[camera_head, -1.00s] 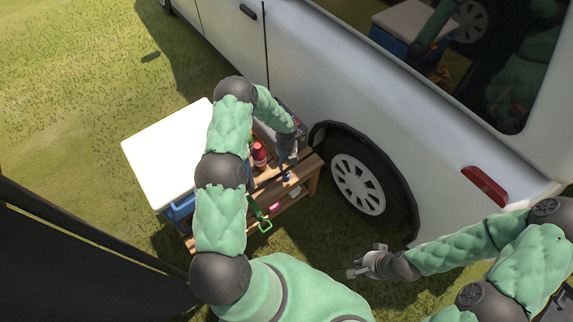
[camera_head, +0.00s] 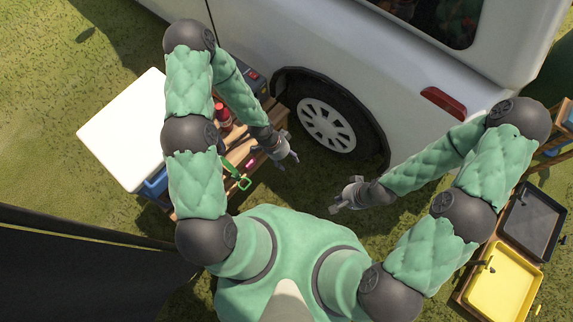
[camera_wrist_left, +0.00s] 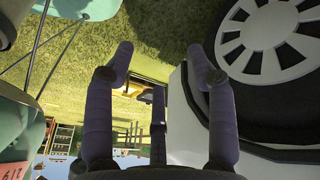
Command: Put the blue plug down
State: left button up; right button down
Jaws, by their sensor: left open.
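My left gripper (camera_head: 288,158) is open beside the wheel, just past the right edge of the wooden bench (camera_head: 271,108). I cannot make out the blue plug in either current view; my left arm and hand cover part of the bench. My right gripper (camera_head: 345,196) is over the grass below the wheel, with no held object visible; its jaw opening is too small to judge.
A white-lidded blue cooler (camera_head: 125,130), a red bottle (camera_head: 223,115) and a green-handled tool (camera_head: 243,183) are by the bench. The white vehicle (camera_head: 300,45) and its wheel (camera_head: 327,125) stand close. A yellow tray (camera_head: 478,288) and a dark tray (camera_head: 530,222) are at right.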

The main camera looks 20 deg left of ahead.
pick_arm(q)
jog(key=s+d+r+n, duration=0.3)
jog(key=s+n, duration=0.6)
jog(key=n, duration=0.3)
jog(key=shift+s, duration=0.35)
jog(key=shift+r, duration=0.1)
jog(key=shift+r, duration=0.1)
